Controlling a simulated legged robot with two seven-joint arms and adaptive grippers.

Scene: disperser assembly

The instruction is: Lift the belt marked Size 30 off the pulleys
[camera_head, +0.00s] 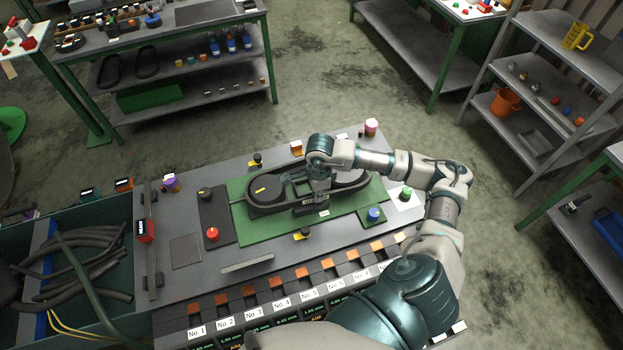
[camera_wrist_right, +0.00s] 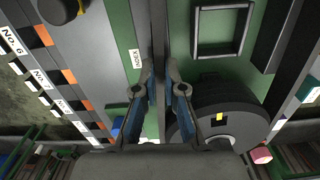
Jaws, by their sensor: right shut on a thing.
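A black belt (camera_head: 270,207) loops around two dark pulleys, the left one (camera_head: 264,187) and the right one (camera_head: 350,178), above a green plate (camera_head: 240,229). No size marking is readable on it. My right gripper (camera_head: 318,197) reaches down onto the belt's near strand between the pulleys and partly hides it. In the right wrist view, my right gripper (camera_wrist_right: 159,82) is shut with its two fingers either side of the belt strand (camera_wrist_right: 158,40). A grey pulley (camera_wrist_right: 232,118) shows to the right of the fingers. My left gripper is not in view.
Black and yellow knobs (camera_head: 302,234) stand near the plate, with a red button (camera_head: 212,234) at left and a blue one (camera_head: 375,214) at right. Numbered slots line the near edge. A bin of dark hoses (camera_head: 90,262) lies left. My right arm covers the table's right side.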

